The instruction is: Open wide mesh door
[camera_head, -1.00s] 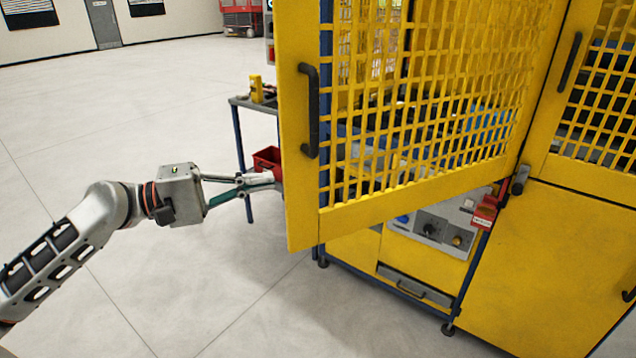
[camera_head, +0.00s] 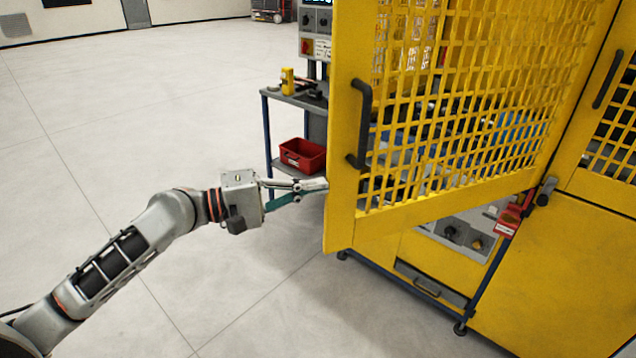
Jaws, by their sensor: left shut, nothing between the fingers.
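The wide yellow mesh door (camera_head: 345,200) stands ajar, swung out from the yellow machine enclosure, with its free edge at the left. A black handle (camera_head: 363,125) is on the door's outer face near that edge. My left gripper (camera_head: 318,189) is shut and empty. Its fingertips are at the door's free edge, below the handle; the very tips look hidden behind the edge, and I cannot tell if they touch it. My right gripper is not in view.
A second yellow mesh door (camera_head: 605,130) with its own handle is at the right. A red latch block (camera_head: 507,222) sits on the frame below the wide door. A side table with a red bin (camera_head: 303,155) stands behind my gripper. The floor at left is clear.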

